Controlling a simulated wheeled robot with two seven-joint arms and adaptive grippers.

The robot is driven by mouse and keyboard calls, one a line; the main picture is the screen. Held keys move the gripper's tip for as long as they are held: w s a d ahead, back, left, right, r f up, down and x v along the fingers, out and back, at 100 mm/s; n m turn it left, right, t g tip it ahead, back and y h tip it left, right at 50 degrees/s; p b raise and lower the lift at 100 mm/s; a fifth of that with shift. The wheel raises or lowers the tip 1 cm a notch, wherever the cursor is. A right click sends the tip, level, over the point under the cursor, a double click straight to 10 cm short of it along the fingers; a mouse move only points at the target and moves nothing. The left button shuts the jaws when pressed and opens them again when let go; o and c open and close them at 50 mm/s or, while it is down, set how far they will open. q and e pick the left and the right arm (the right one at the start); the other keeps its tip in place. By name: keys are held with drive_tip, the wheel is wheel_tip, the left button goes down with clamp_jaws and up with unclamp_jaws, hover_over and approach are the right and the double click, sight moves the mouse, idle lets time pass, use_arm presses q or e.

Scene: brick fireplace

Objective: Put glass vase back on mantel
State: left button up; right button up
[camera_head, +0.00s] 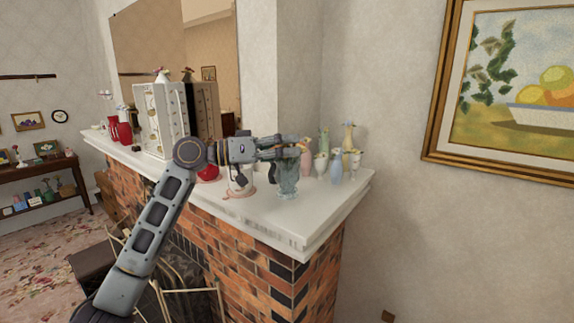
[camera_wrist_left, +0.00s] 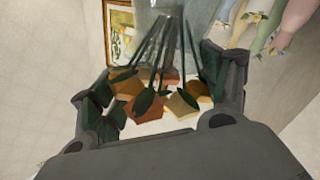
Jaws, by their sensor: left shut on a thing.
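The glass vase (camera_head: 288,180) is greenish and clear. It is upright over the right end of the white mantel (camera_head: 250,208), near the front edge; I cannot tell whether its base touches the surface. My left gripper (camera_head: 292,149) reaches in from the left and is shut on the vase near its top. In the left wrist view, the vase's clear glass (camera_wrist_left: 200,18) shows at the top, with dark stems and orange-brown flowers between the fingers (camera_wrist_left: 160,95). The fingers hide part of the vase's rim. My right gripper is not in view.
Several small vases, including a blue one (camera_head: 336,168), stand close behind and right of the glass vase. A red round object (camera_head: 208,172) and a white jewelry cabinet (camera_head: 162,118) are to the left. A framed fruit painting (camera_head: 505,95) hangs at right.

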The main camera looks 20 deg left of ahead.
sight(287, 164)
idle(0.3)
use_arm(q)
drive_tip(key=shift+f, duration=2.15)
drive_tip(key=o, duration=1.4)
drive_tip(key=b+v, duration=0.3)
drive_tip(key=v, duration=0.9)
